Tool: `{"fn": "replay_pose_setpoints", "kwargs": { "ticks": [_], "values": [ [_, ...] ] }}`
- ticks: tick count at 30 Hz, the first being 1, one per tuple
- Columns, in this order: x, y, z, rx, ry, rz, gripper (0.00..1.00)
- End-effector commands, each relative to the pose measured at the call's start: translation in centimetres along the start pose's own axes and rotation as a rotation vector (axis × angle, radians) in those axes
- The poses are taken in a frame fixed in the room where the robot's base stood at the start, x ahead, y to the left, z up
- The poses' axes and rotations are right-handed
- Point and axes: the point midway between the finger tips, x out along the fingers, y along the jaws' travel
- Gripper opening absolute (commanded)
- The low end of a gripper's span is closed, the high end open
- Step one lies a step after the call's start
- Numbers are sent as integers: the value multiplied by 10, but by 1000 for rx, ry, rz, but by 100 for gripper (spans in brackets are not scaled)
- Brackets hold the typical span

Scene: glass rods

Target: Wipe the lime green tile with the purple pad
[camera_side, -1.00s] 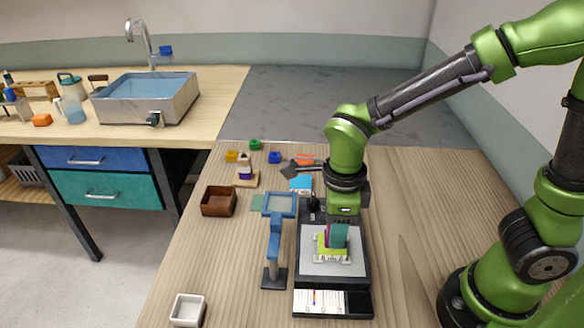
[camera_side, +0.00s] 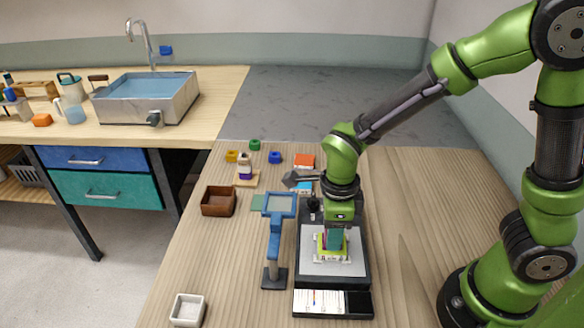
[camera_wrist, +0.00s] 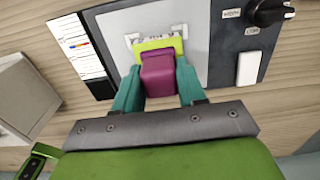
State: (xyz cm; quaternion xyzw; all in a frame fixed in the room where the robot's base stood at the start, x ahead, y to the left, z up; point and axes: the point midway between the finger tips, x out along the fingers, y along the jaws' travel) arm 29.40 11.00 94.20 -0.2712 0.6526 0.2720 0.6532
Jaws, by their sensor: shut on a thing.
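The purple pad (camera_wrist: 158,75) is held between the two teal fingers of my gripper (camera_wrist: 157,88) in the wrist view. My gripper (camera_side: 334,239) is low over the grey plate in the side view, where its fingers cover most of the pad. The lime green tile (camera_wrist: 160,44) lies on the grey plate, and the pad's end overlaps it in the wrist view. In the side view the tile (camera_side: 320,246) shows as a thin strip beside the fingers. The pad appears at or very close to the tile; contact is hard to tell.
The tile is on a black-framed device (camera_side: 299,262) with a dark knob (camera_wrist: 268,10). A blue stand (camera_side: 275,240) is close on its left. The table right of the device is clear.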

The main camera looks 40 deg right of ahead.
Motion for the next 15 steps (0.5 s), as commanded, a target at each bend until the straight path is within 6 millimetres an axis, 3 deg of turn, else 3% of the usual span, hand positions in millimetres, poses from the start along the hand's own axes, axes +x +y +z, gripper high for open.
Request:
{"fn": "replay_pose_setpoints", "kwargs": {
  "ticks": [10, 15],
  "values": [
    [0, 33, -1, -3, 1, 1, 12],
    [-24, 31, 0, 1, -3, -1, 12]
  ]
}}
